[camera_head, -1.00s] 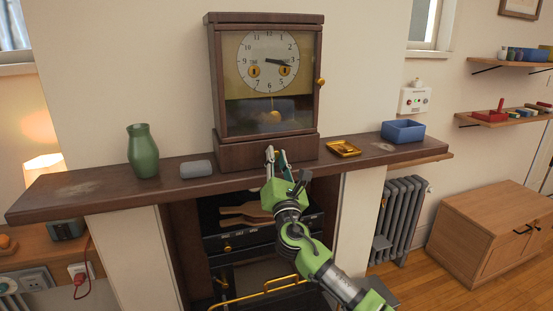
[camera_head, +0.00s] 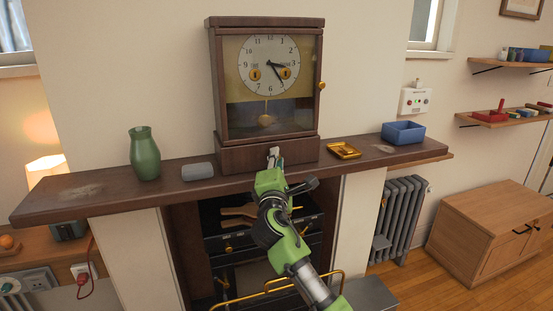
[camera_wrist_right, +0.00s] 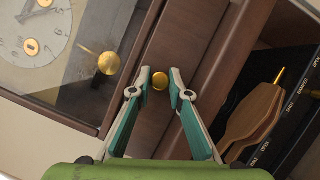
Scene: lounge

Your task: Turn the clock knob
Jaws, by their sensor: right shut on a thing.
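The clock (camera_head: 212,100) is a brown wooden case with a white dial (camera_head: 268,52) and a glazed front. It stands upright on the mantel shelf. One hand points near 3 and the other near 5. A small round gold knob (camera_wrist_right: 159,81) sits on the clock's lower wooden base in the right wrist view. My right gripper (camera_head: 274,152) is at the front of that base. In the wrist view its fingertips (camera_wrist_right: 160,78) are on either side of the knob, shut on it. In the head view the gripper hides the knob. My left gripper is not in view.
On the mantel (camera_head: 90,193) stand a green vase (camera_head: 144,155), a grey rounded object (camera_head: 197,172), a gold tray (camera_head: 344,146) and a blue box (camera_head: 403,132). A gold rail (camera_head: 303,282) and wooden-handled items (camera_head: 238,212) show below the shelf.

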